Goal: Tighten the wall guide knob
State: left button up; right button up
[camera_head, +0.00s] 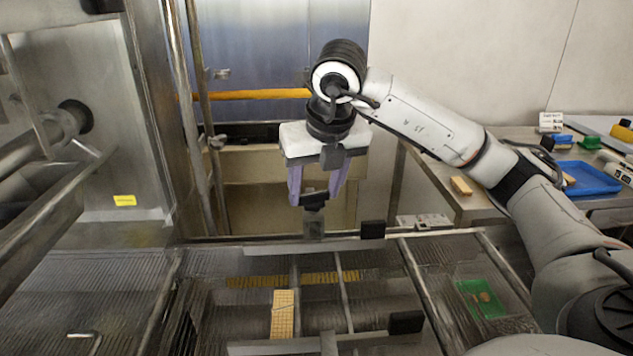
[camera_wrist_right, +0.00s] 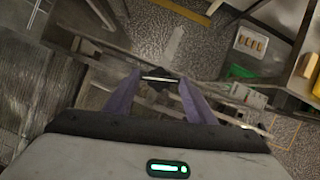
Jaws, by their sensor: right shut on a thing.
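My right gripper (camera_head: 313,196) hangs down over the far edge of the mesh conveyor, its purple fingers closing on a small dark knob (camera_head: 315,203). The knob sits on top of a grey upright post (camera_head: 313,224) by the far rail. In the right wrist view the two fingertips (camera_wrist_right: 159,80) stand on either side of the dark knob (camera_wrist_right: 160,85), with a thin light bar across it. The fingers partly hide the knob, so its turn cannot be told. My left gripper is not in view.
The mesh belt (camera_head: 385,285) spreads below with rails across it and wafer-like pieces (camera_head: 283,313) on it. Black blocks (camera_head: 372,229) sit on the rails. A steel machine wall (camera_head: 95,110) stands left. A side table with a blue tray (camera_head: 582,178) stands right.

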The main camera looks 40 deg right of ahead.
jog(key=shift+w+a+m+g+h+p, duration=0.1)
jog(key=shift+m+g+h+p, duration=0.25)
jog(key=shift+m, duration=1.05)
jog(key=o, duration=1)
jog(key=shift+o, duration=0.2)
jog(key=p+v, duration=0.3)
jog(key=v, duration=0.7)
jog(key=shift+a+r, duration=0.15)
